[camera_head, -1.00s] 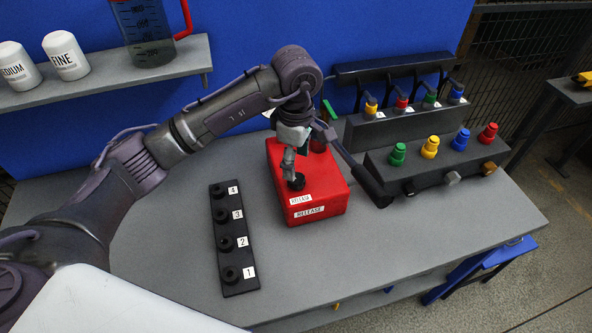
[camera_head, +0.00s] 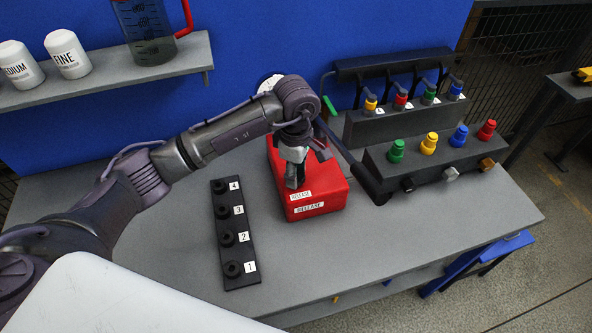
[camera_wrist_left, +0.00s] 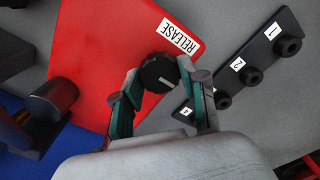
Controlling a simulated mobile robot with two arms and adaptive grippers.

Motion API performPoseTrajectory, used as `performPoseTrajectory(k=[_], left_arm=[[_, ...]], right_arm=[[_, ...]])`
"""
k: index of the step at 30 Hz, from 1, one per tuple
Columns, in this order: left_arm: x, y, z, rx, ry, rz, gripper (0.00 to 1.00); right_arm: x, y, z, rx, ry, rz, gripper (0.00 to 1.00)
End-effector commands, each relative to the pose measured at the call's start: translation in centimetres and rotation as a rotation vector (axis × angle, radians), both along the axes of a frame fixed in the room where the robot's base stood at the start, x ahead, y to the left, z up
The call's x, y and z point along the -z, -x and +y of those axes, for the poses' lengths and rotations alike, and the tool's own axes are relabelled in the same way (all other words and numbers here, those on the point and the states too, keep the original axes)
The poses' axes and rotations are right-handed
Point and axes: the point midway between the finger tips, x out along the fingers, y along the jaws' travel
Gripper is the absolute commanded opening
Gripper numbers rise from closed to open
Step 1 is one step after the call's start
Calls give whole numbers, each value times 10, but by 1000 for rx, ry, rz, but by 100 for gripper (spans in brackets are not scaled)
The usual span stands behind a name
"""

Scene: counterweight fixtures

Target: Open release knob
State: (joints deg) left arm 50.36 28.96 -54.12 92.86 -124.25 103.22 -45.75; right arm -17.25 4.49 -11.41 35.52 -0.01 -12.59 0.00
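The red release box (camera_head: 325,187) stands on the grey table, with RELEASE labels on its top and front. Its black round knob (camera_wrist_left: 159,73) is on the box top. My left gripper (camera_wrist_left: 158,68) is over the box, fingers pointing down at the knob. In the left wrist view the fingertips are on either side of the knob, with what looks like a narrow gap. In the head view the left gripper (camera_head: 294,182) mostly hides the knob. My right gripper is not in view.
A black strip (camera_head: 234,235) with numbered pegs lies left of the box. A dark lever bar (camera_head: 352,165) slopes down close on its right. Coloured knobs stand on a dark stepped fixture (camera_head: 408,170) further right. A shelf (camera_head: 110,78) holds a jug and white containers.

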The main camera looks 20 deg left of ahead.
Motion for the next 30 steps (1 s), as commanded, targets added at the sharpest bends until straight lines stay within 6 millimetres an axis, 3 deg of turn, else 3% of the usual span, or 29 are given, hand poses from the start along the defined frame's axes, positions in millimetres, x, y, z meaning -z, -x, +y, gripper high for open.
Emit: performPoseTrajectory(k=[3,14,30], left_arm=[[0,0,0,0,0,0,8],[2,0,0,-71,0,0,8],[3,0,0,-525,1,-3,8]], right_arm=[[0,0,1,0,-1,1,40],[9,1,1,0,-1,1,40],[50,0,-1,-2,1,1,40]])
